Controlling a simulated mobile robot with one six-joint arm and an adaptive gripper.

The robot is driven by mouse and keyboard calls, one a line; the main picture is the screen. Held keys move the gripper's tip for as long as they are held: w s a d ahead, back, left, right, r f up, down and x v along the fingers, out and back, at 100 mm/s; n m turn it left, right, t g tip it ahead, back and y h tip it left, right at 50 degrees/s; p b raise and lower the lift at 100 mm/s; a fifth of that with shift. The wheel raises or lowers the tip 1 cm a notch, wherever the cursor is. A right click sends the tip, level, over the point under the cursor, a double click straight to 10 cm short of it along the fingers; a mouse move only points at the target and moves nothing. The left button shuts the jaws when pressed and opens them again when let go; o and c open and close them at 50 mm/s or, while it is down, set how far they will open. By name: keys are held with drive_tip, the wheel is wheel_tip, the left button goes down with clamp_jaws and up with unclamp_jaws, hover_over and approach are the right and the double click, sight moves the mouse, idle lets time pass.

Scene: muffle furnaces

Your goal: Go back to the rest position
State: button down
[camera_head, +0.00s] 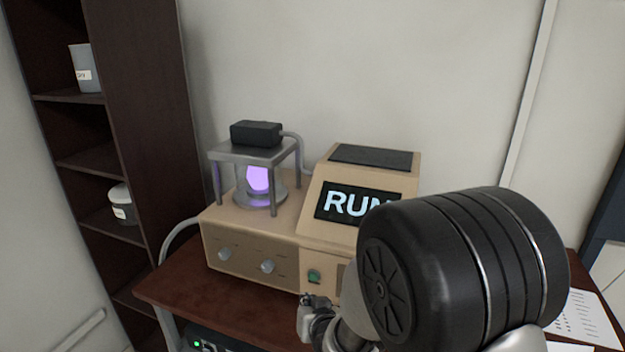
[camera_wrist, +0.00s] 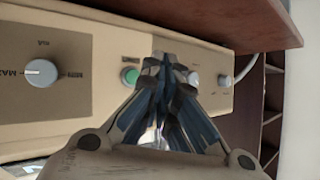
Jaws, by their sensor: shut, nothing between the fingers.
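My gripper (camera_head: 312,310) is in front of the beige instrument (camera_head: 235,250), near its front panel. In the wrist view my gripper (camera_wrist: 168,75) has its fingers together and empty, close to the green button (camera_wrist: 129,75). The green button (camera_head: 314,276) shows just above the gripper in the head view. The instrument's screen (camera_head: 345,203) reads "RUN", its right end hidden by my arm. A purple glow (camera_head: 258,179) shines in the glass chamber under a metal stand. Whether the fingers touch the panel, I cannot tell.
The instrument stands on a dark red-brown table (camera_head: 180,285). A dark shelf (camera_head: 150,110) with containers stands at the left. A black device (camera_head: 215,340) with a green light is below the table edge. A printed sheet (camera_head: 583,318) lies at the right.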

drive_tip(key=s+d+r+g+h, duration=0.2)
drive_tip(key=s+d+r+g, duration=0.1)
drive_tip(key=s+d+r, duration=0.8)
drive_tip(key=s+d+r+g, duration=0.1)
drive_tip(key=s+d+g, duration=0.1)
drive_tip(key=s, duration=0.8)
drive_tip(key=s+d+r+g+h, duration=0.1)
drive_tip(key=s+d+r, duration=0.1)
drive_tip(key=s, duration=0.8)
drive_tip(key=shift+d+r+m+g, duration=0.15)
drive_tip(key=shift+d+m+g, duration=0.1)
drive_tip(key=shift+m+g, duration=0.15)
drive_tip(key=c, duration=2.3)
unclamp_jaws()
